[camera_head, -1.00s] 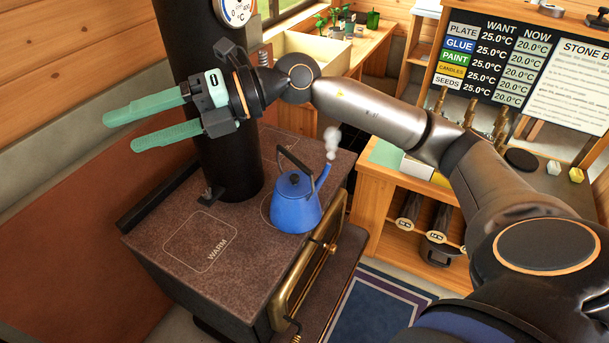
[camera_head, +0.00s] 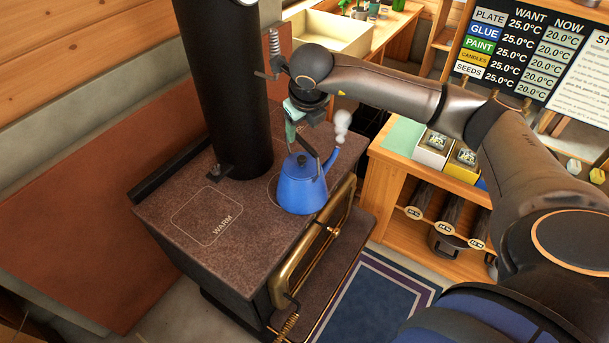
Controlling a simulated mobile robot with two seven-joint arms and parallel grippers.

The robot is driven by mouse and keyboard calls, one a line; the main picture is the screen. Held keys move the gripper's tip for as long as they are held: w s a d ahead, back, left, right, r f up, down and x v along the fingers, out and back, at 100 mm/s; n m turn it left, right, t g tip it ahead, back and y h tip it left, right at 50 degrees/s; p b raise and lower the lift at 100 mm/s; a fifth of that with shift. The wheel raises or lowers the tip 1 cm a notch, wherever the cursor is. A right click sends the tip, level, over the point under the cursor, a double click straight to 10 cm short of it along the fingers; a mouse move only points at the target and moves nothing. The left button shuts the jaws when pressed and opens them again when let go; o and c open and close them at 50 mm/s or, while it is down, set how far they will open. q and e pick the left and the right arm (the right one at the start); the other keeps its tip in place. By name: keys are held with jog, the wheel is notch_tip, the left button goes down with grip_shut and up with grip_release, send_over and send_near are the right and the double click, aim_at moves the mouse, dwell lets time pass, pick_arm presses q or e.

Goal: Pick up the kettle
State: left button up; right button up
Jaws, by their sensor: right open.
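My right gripper (camera_head: 292,136) points down just above the kettle, beside the upper part of the handle. Its green fingers are seen nearly edge-on, and the gap between them is hidden. The kettle still rests on the stove. My left gripper is not in view.
A black stovepipe (camera_head: 226,85) rises left of the kettle. A brass rail (camera_head: 305,251) runs along the stove front. A wooden shelf unit (camera_head: 380,185) with boxes stands to the right. The marked WARM square (camera_head: 206,215) on the stove is clear.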

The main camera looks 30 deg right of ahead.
aim_at(301, 139)
jog(key=p+x, duration=0.1)
jog(key=x, duration=0.5)
jog(key=shift+w+d+f, duration=0.2)
jog(key=shift+w+f, duration=0.05)
jog(key=shift+f, duration=0.2)
jog(key=shift+f, duration=0.25)
dwell(0.5)
grip_shut()
dwell(0.4)
dwell(0.8)
jog(key=shift+w+r, duration=0.15)
jog(key=shift+w, duration=0.05)
